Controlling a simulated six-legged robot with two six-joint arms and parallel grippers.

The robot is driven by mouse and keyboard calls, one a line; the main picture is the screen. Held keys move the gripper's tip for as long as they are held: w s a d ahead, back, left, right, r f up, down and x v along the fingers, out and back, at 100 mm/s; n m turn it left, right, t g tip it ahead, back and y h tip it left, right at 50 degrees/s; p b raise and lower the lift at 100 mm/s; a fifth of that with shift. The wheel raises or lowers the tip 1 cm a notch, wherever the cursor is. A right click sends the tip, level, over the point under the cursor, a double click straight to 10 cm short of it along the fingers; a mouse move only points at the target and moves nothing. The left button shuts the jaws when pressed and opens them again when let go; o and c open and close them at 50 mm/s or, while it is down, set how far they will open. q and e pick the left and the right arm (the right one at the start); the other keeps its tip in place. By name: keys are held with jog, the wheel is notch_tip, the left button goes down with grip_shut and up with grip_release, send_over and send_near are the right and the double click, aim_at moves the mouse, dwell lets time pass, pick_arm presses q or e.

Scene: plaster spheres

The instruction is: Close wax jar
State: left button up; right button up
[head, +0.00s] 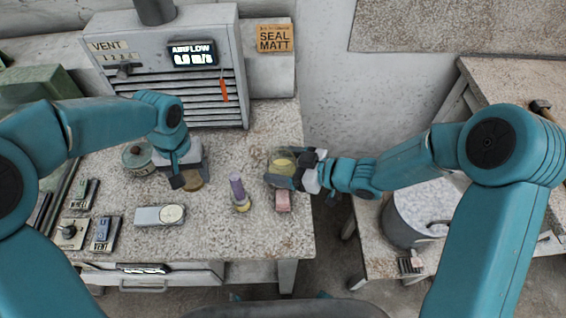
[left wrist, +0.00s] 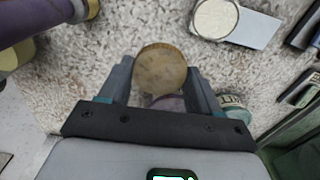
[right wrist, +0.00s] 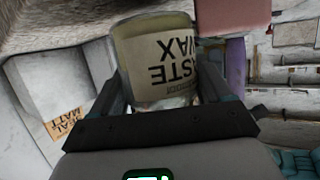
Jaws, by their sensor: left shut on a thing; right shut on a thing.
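The paste wax jar (head: 280,161) is at the right part of the bench; yellowish wax shows inside it in the head view. My right gripper (head: 292,177) is shut on it from the right. In the right wrist view the jar (right wrist: 158,55) sits between the fingers, its label upside down in the picture. My left gripper (head: 186,180) is shut on a round tan lid (left wrist: 160,70), seen between its fingers in the left wrist view. In the head view the lid (head: 194,182) is partly hidden by the gripper. Jar and lid are apart.
A purple-handled tool (head: 238,190) stands between the grippers. A pink block (head: 283,202) lies in front of the jar. A grey plate with a round pale disc (head: 160,215) lies at the front. The vent unit (head: 180,80) stands behind.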

pick_arm(q)
jog(key=r+n, duration=0.1)
jog(key=w+r+n, duration=0.1)
jog(key=r+n, duration=0.2)
jog(key=shift+w+d, duration=0.35)
jog(key=shift+d, duration=0.05)
pick_arm(e)
jog(key=shift+s+r, duration=0.1)
pick_arm(q)
jog(key=d+r, duration=0.3)
jog(key=d, duration=0.7)
jog(key=w+d+r+m, duration=0.1)
jog(key=d+r, duration=0.3)
jog(key=d, duration=0.6)
jog(key=shift+d+r, duration=0.3)
jog(key=shift+d, duration=0.05)
jog(key=shift+f, duration=0.1)
